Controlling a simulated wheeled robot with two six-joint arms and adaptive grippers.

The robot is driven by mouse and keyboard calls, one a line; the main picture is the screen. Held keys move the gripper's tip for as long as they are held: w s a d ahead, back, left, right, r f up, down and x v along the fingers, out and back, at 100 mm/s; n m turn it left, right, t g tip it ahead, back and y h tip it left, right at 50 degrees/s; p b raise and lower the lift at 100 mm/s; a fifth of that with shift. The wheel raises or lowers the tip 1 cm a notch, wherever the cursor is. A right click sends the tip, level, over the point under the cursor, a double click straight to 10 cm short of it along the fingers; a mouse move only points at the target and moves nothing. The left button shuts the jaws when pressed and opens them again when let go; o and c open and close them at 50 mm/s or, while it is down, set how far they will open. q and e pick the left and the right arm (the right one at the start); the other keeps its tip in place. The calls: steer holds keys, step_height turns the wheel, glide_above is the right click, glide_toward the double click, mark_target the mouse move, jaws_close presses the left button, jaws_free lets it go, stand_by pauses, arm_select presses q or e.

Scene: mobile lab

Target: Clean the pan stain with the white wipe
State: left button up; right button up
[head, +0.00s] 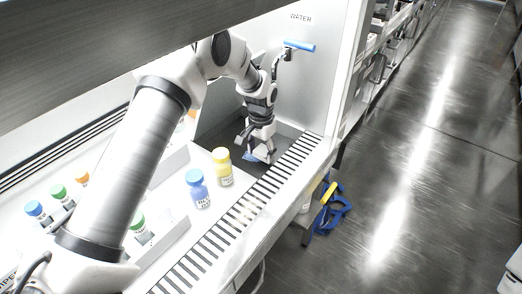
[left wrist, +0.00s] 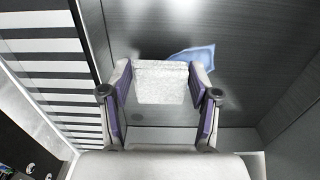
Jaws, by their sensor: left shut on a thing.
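My left gripper (head: 258,150) reaches down into the dark grey pan (head: 222,132) under the tap. In the left wrist view the left gripper (left wrist: 160,88) is shut on the white wipe (left wrist: 160,70), a pale textured piece held between its two fingers. The stain (left wrist: 203,55) is a light blue patch on the pan floor, just beyond and to the right of the wipe, partly hidden by the fingertip. A bit of blue (head: 249,156) also shows beside the fingers in the head view. Whether the wipe touches the floor is unclear. My right gripper is not in view.
A yellow-capped bottle (head: 222,168) and a blue-capped bottle (head: 198,190) stand close to the pan. A slotted black-and-white edge (head: 250,205) runs along the front. A blue-handled tap (head: 298,46) is on the back wall. Small capped vials (head: 60,193) stand at the left.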

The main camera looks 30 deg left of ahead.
arm_select(q)
steer(key=shift+f+b, duration=0.3)
steer(key=shift+f, duration=0.8)
stand_by(0.5)
